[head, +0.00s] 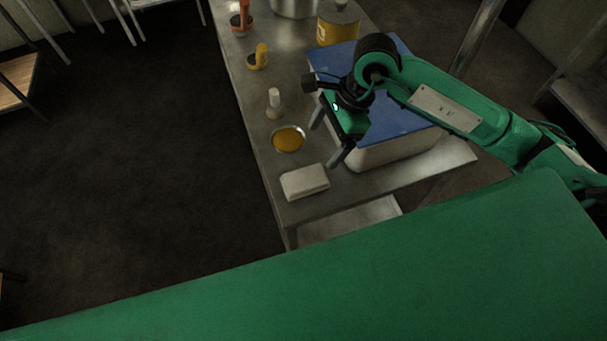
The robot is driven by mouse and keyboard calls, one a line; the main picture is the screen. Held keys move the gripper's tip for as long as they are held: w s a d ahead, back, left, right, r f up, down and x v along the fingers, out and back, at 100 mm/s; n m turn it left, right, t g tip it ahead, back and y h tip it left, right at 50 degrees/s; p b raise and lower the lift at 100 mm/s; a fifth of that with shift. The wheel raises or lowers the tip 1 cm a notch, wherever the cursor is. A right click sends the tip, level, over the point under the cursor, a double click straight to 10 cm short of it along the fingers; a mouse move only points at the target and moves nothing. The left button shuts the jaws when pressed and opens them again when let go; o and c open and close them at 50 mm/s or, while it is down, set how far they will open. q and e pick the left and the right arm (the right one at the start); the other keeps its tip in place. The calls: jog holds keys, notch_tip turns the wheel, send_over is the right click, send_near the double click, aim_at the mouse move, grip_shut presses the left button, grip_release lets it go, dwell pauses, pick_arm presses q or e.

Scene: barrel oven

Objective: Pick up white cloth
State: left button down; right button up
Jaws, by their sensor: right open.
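The white cloth (304,181) lies folded in a flat block on the metal table, close to its near left corner. My right gripper (328,142) is above the table, up and to the right of the cloth in the picture. Its two grey fingers are apart, with nothing between them, and they do not touch the cloth. My left gripper is not in view.
A bin with a blue lid (398,121) stands right of the cloth, partly behind my right arm. A bowl of orange-yellow contents (288,139), a small white-topped shaker (274,103) and a yellow-handled item (260,57) stand along the left edge. A yellow-labelled canister (337,25) is farther back.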

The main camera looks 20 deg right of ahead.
jog(key=p, duration=0.1)
send_over(306, 178)
jog(key=d, duration=0.2)
jog(key=f, duration=0.6)
jog(key=shift+w+a+f, duration=0.2)
jog(key=shift+f, duration=0.4)
jog(key=shift+s+a+f+p, duration=0.1)
jog(key=shift+a+f+p, duration=0.05)
jog(key=shift+f+p, duration=0.4)
jog(key=x, duration=0.2)
jog(key=p+x, duration=0.1)
jog(key=shift+f, duration=0.65)
jog(key=shift+c, duration=0.7)
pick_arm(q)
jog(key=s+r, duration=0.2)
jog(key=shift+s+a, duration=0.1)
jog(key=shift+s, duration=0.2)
pick_arm(e)
jog(key=c, duration=0.9)
